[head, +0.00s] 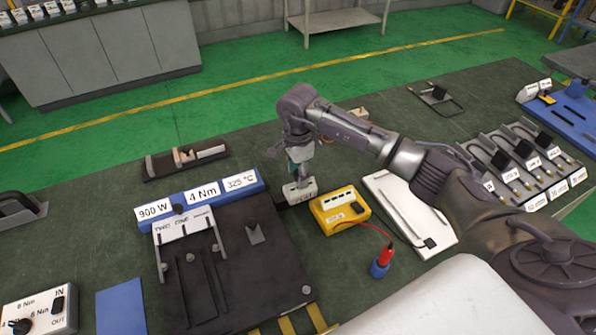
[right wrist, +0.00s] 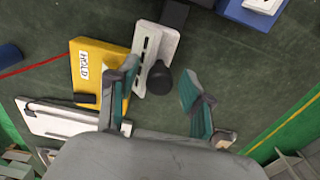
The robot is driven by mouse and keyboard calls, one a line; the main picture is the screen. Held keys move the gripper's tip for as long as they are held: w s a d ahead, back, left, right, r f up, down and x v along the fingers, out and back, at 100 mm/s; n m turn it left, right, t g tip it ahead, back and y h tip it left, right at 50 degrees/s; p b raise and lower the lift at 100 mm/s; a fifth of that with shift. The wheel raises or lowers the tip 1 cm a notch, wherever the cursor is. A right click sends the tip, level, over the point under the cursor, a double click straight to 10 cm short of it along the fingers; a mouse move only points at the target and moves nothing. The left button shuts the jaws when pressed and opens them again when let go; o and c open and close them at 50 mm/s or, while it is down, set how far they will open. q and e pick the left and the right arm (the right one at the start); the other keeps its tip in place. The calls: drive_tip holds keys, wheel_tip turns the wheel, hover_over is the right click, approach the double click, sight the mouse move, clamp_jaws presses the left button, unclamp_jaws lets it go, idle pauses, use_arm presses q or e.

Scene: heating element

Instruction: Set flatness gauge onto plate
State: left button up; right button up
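The flatness gauge appears to be the small white block (head: 300,191) with dark marks, beside the dark fixture's right edge. In the right wrist view it is a white slotted bar (right wrist: 150,50) with a round black knob (right wrist: 159,78). My right gripper (head: 299,168) is above the block, pointing down. In the right wrist view its open fingers (right wrist: 161,88) stand on either side of the knob, with gaps visible. A dark flat plate (head: 240,285) carries a white bracket and small posts; I cannot tell whether it is the task's plate. My left gripper is not in view.
A yellow meter (head: 340,207) stands right of the block, its red lead running to a probe in a blue holder (head: 380,268). A white panel (head: 385,190) lies beyond. A blue label bar (head: 168,209) borders the dark plate. Green mat behind is mostly clear.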

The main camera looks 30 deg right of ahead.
clamp_jaws()
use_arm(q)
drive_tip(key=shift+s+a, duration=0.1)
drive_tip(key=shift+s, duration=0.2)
use_arm(e)
drive_tip(key=a+b, duration=0.1)
drive_tip(key=a, duration=0.1)
drive_tip(key=a+b, duration=0.1)
drive_tip(key=a, duration=0.5)
drive_tip(key=shift+w+a+r+b, duration=0.1)
drive_tip(key=shift+w+a+b, duration=0.15)
drive_tip(key=shift+b, duration=0.15)
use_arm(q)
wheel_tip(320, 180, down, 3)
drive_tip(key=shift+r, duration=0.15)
use_arm(e)
drive_tip(key=shift+d, duration=0.15)
drive_tip(key=shift+c, duration=0.6)
unclamp_jaws()
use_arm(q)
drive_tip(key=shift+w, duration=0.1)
use_arm(e)
drive_tip(key=shift+o, duration=1.3)
drive_tip(key=shift+a, duration=0.2)
drive_tip(key=shift+d, duration=0.1)
